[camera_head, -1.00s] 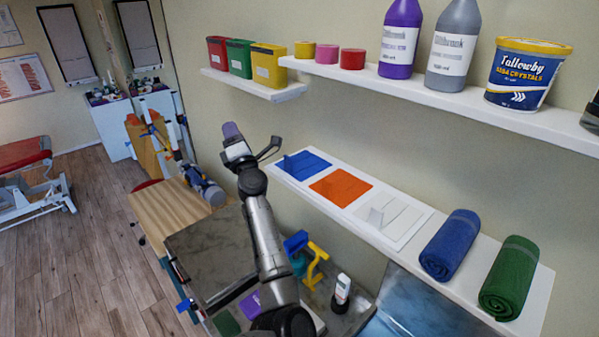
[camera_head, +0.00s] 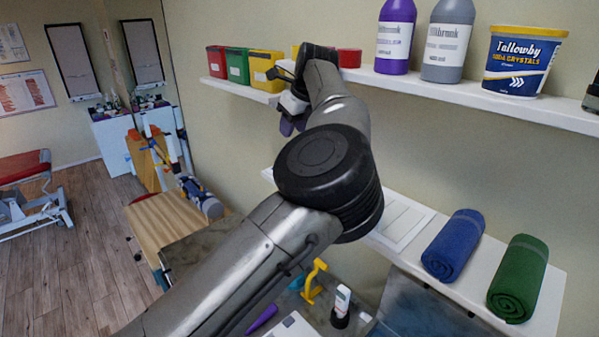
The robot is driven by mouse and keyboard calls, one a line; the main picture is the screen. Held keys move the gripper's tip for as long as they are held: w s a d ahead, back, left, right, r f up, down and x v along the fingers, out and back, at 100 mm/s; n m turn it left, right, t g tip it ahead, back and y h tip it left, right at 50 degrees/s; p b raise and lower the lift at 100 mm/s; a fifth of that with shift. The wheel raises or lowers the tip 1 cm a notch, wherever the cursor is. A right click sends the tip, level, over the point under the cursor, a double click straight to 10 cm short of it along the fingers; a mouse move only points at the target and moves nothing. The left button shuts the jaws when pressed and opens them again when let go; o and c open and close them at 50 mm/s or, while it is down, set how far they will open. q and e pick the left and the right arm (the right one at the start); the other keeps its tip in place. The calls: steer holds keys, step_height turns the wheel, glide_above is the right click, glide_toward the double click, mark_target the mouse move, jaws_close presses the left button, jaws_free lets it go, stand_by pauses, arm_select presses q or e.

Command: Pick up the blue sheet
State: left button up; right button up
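The blue sheet is hidden now behind my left arm. The white tray (camera_head: 425,222) on the lower shelf shows only at its right end. My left gripper (camera_head: 289,122) hangs in front of the wall, below the upper shelf and above the left end of the lower shelf. Its fingers are small and partly covered by my own wrist, so I cannot tell whether they are open or shut. My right gripper is out of view.
The upper shelf (camera_head: 450,98) holds bins, tubs and bottles close to my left wrist. A rolled blue towel (camera_head: 453,245) and a rolled green towel (camera_head: 517,279) lie on the lower shelf (camera_head: 545,305). A yellow clamp-like item (camera_head: 314,280) and a small bottle (camera_head: 341,301) stand below.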

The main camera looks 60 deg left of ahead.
arm_select(q)
steer(key=x, duration=0.5)
steer(key=p+x, duration=0.1)
steer(key=x, duration=0.1)
steer(key=shift+w+d+f, duration=0.1)
steer(key=shift+d+f, duration=0.1)
steer(key=shift+f, duration=0.25)
steer(key=shift+a+f+p, duration=0.2)
steer(key=shift+f+p, duration=0.25)
steer(key=shift+p, duration=0.05)
steer(key=p+x, duration=0.1)
steer(key=x, duration=0.2)
steer(key=shift+d+f, duration=0.15)
steer(key=shift+f, duration=0.55)
steer(key=shift+c, duration=0.2)
jaws_close()
